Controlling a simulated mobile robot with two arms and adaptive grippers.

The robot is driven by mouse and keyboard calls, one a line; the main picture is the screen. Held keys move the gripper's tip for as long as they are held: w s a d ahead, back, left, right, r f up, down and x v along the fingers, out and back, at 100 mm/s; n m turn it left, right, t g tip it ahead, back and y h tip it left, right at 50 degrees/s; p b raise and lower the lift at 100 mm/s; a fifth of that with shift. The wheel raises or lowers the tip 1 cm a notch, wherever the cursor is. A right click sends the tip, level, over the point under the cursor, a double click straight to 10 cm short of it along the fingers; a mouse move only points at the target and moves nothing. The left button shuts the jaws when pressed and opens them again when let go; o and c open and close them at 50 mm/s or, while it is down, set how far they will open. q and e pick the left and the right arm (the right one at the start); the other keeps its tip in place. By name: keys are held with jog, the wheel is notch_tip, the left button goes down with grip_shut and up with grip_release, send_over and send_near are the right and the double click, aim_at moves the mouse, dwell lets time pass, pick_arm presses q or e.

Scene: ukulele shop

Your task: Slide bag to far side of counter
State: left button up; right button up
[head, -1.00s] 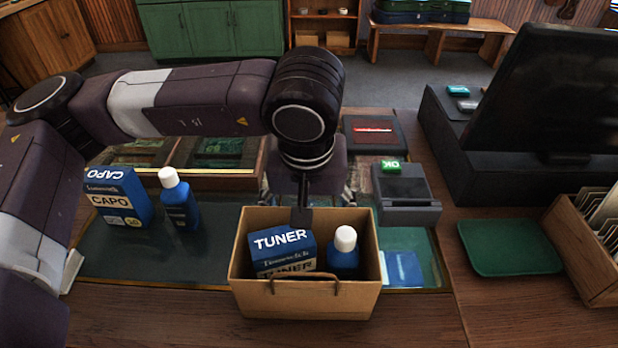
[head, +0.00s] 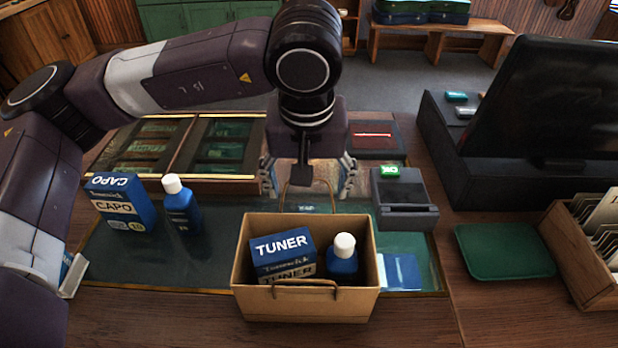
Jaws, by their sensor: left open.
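The brown paper bag (head: 304,304) stands upright and open on the near part of the counter (head: 200,323). It holds a blue TUNER box (head: 283,250) and a blue bottle with a white cap (head: 343,262). One bag handle hangs on its front face; the other handle (head: 312,182) stands up at its back rim. My left gripper (head: 308,188) is beyond the bag's back side, fingers spread wide and pointing down. The raised handle shows between the fingers; I cannot tell if they touch it. My right gripper is not in view.
A blue CAPO box (head: 120,205) and another blue bottle (head: 181,205) stand left of the bag. A card terminal (head: 403,200) is right of the gripper. Further right are a green tray (head: 510,251), a card crate (head: 570,255) and a black monitor (head: 550,105).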

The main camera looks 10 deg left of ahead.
pick_arm(q)
notch_tip(320, 180, up, 9)
jog(key=p, duration=0.4)
jog(key=shift+f, duration=0.15)
dwell(0.5)
